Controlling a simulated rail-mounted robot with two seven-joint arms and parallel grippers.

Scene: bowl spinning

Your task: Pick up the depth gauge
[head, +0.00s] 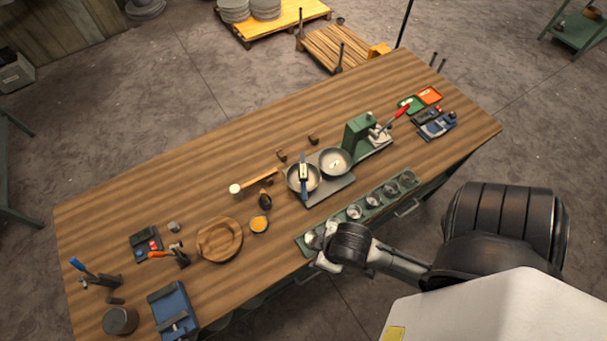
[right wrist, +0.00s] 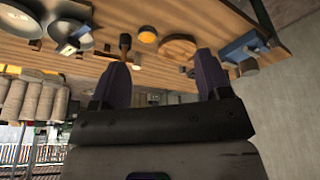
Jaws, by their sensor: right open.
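The depth gauge (head: 303,171), a blue bar with a pale display, lies across the left metal bowl (head: 291,181) near the middle of the bench. It also appears at the upper left of the right wrist view (right wrist: 72,36), apart from my fingers. My right gripper (head: 325,262) is at the bench's front edge, below the gauge in the head view and near the left end of the cup tray. In the right wrist view its two dark fingers (right wrist: 163,75) are spread with nothing between them. My left gripper is not in view.
A second bowl (head: 335,163) sits right of the gauge, by a green press (head: 360,137). A green tray of metal cups (head: 381,210) runs along the front edge. A mallet (head: 254,183), a dish of orange material (head: 259,224) and a wooden plate (head: 219,239) lie left. The back-left benchtop is clear.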

